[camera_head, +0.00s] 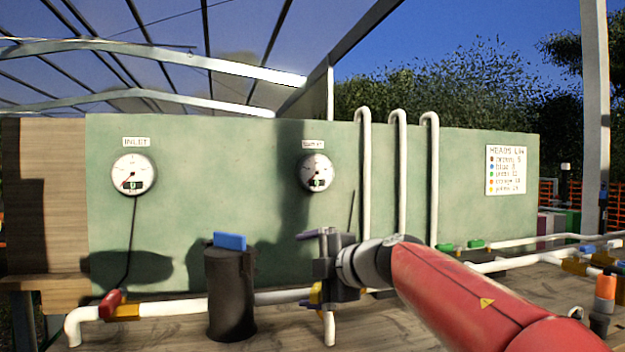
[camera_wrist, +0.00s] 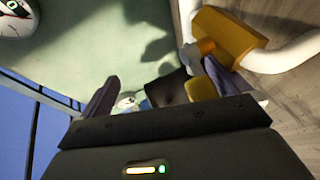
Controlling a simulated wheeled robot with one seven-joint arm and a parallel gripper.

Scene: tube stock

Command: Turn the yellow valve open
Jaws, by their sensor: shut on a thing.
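The yellow valve (camera_head: 316,292) sits on the white pipe in front of the green panel, mostly hidden behind my gripper (camera_head: 325,262) in the head view. In the wrist view its yellow body (camera_wrist: 235,40) is at upper right on the pipe, with an orange stem on its left. A yellow handle piece (camera_wrist: 200,88) shows beside the right finger. My gripper (camera_wrist: 160,92) is at the valve and shut on the handle; its fingers look apart. The exact contact is partly hidden.
A dark canister (camera_head: 230,292) with a blue block (camera_head: 230,241) on top stands left of my gripper. A red-handled valve (camera_head: 113,303) is at far left. Two gauges (camera_head: 134,175) hang on the panel (camera_head: 230,150). White pipes (camera_head: 365,180) rise behind my arm. Green handles (camera_head: 477,243) are at right.

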